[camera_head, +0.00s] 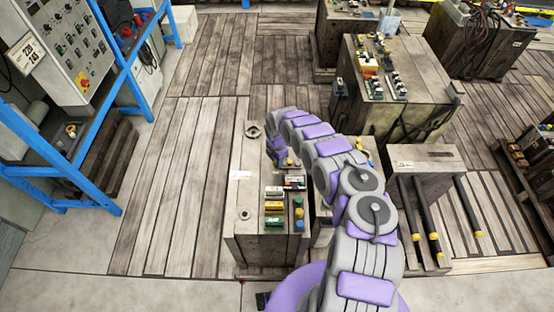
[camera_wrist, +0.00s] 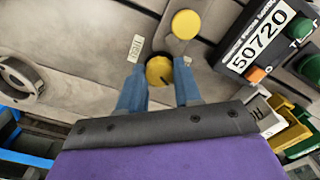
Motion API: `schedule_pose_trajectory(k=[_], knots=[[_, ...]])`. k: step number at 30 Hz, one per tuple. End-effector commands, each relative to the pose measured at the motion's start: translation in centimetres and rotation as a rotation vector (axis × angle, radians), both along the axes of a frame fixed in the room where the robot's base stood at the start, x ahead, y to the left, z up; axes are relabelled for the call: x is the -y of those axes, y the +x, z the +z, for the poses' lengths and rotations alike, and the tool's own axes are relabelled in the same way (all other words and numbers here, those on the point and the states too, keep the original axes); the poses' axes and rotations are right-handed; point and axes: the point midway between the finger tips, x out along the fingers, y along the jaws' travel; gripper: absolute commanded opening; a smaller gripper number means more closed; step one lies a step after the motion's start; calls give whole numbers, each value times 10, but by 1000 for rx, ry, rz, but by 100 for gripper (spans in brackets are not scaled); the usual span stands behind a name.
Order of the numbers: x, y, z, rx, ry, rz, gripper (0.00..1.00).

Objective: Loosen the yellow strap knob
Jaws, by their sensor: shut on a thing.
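My gripper (camera_wrist: 160,88) is shut on this knob, one finger on each side. A second flat yellow disc (camera_wrist: 186,24) lies just beyond it, outside the fingers. In the head view my gripper (camera_head: 288,162) reaches down over the top of the near mould block (camera_head: 246,212); the held knob is too small and covered to make out there.
A black box labelled 50720 (camera_wrist: 262,40) with green knobs and an orange button stands right of the fingers. Yellow and green connectors (camera_wrist: 288,125) lie lower right. A metal ring (camera_wrist: 20,80) is at left. Blue racking (camera_head: 130,75) stands left; plank floor (camera_head: 180,190) between is clear.

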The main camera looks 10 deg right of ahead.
Motion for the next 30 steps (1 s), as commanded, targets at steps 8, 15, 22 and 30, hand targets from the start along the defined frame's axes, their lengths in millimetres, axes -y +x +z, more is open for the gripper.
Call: schedule_pose_trajectory(k=[8,15,22,30], knots=[[1,4,2,11,0,207,3],[0,4,2,10,-2,322,3],[0,4,2,10,-3,368,3],[1,4,2,11,-2,375,3]])
